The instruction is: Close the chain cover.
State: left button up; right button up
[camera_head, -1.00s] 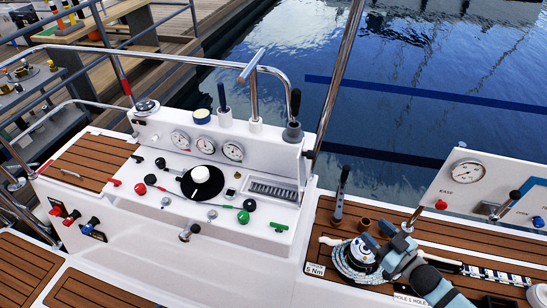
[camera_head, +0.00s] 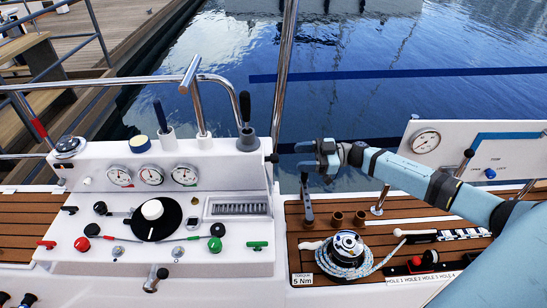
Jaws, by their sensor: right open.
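A recessed slot (camera_head: 237,207) in the right part of the white console shows a dark, ribbed strip that looks like a chain. The strip is exposed; I cannot make out a separate cover panel with certainty. A small green handle (camera_head: 257,245) sits just below the slot, at the console's right edge. My right gripper (camera_head: 301,157) is open and empty. It is up and to the right of the slot, near the top of an upright grey lever (camera_head: 306,200), with its fingers pointing left. My left gripper is out of view.
A steel post (camera_head: 284,80) stands left of my right gripper. A winch with rope (camera_head: 347,252) and brown cups (camera_head: 336,219) sit on the wooden deck below my arm.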

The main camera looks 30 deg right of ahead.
aim_at(275, 158)
jog(key=x, duration=0.8)
jog(key=shift+p, duration=0.3)
jog(key=shift+c, duration=0.5)
grip_shut()
